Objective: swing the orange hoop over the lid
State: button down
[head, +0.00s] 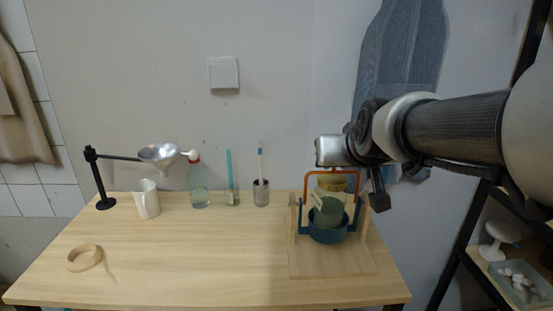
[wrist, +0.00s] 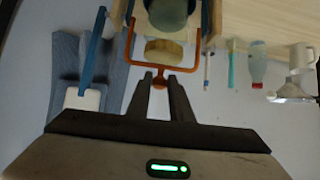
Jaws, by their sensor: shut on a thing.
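The orange hoop (head: 333,173) stands like an arch at the right of the table, its crossbar at about the height of the lid in the head view. The tan round lid (head: 332,184) sits on a grey-green jar (head: 328,211) inside a blue cradle (head: 327,235). In the wrist view the hoop (wrist: 134,49) frames the lid (wrist: 164,52), with its crossbar between lid and gripper. My gripper (wrist: 160,80) is shut on the hoop's short orange knob. In the head view the fingertips cannot be made out.
A wooden stand (head: 305,264) carries the cradle. To its left are a cup with a brush (head: 261,194), a teal tool (head: 231,178), a bottle (head: 199,186), a white jug (head: 147,199), a funnel on an arm (head: 160,153) and a wooden ring (head: 85,258). The table's front middle is clear.

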jog(key=c, duration=1.7)
grip_release()
jog(key=shift+s+f, duration=0.2)
jog(key=shift+f, duration=0.5)
jog(key=shift+o, duration=0.6)
jog(key=shift+r, duration=0.3)
jog(key=p+v, duration=0.3)
jog(key=v, duration=1.4)
jog(key=shift+r, duration=0.15)
jog(key=s+f+g, duration=0.3)
jog(key=s+f, duration=0.1)
jog(key=f, duration=0.3)
jog(key=s+f+g, duration=0.3)
jog(key=s+f, duration=0.2)
jog(key=f, duration=0.3)
notch_tip(320, 180, up, 18)
jog(key=p, duration=1.8)
jog(key=shift+w+a+r+t, duration=0.15)
jog(key=shift+w+a+t, duration=0.15)
jog(key=shift+w+a, duration=0.15)
